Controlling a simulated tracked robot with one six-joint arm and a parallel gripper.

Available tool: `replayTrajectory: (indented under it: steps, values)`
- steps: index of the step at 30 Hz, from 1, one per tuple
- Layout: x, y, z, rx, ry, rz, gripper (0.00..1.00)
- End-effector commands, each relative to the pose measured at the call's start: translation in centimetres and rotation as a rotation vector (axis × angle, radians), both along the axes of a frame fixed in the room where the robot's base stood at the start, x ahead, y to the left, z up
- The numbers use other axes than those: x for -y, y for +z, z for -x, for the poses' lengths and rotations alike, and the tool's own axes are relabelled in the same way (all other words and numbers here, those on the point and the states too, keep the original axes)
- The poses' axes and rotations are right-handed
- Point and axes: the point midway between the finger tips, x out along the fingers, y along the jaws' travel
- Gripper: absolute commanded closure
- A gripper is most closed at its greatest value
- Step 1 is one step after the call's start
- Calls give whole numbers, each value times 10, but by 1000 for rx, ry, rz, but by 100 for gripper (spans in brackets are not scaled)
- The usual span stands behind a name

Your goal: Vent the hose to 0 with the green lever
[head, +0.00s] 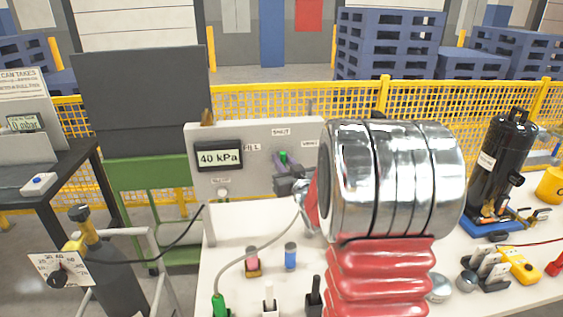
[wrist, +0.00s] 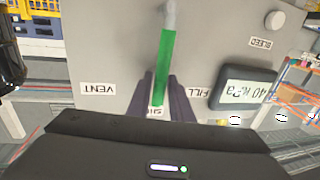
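The green lever (wrist: 165,62) stands in the wrist view between my gripper's two dark purple fingers, its free end at the partly hidden SHUT label (wrist: 158,112). My gripper (wrist: 162,88) has one finger on each side of the lever, very close to it. I cannot tell whether both fingers press on it. In the head view a bit of the green lever (head: 283,157) shows by my gripper (head: 288,170), below the SHUT label. The gauge display (head: 219,157) reads 40 kPa. The VENT label (wrist: 98,89) is to the lever's left in the wrist view, FILL to its right.
My arm hides the panel's right part in the head view. A BLEED knob (head: 222,193) sits under the display. The white table holds a green-ended hose (head: 220,306), small pink and blue items, and a black cylinder (head: 500,160) at right. A dial gauge (head: 58,268) stands at left.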

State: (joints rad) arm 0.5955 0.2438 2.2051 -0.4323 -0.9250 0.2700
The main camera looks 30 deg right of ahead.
Motion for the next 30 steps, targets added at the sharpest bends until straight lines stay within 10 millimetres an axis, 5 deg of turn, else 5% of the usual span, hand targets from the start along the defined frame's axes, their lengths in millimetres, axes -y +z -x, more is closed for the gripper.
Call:
replayTrajectory:
  steps: [8,30]
  values:
    - [0,0,0,0,0,0,100]
    - [-4,0,-2,5,10,-11,100]
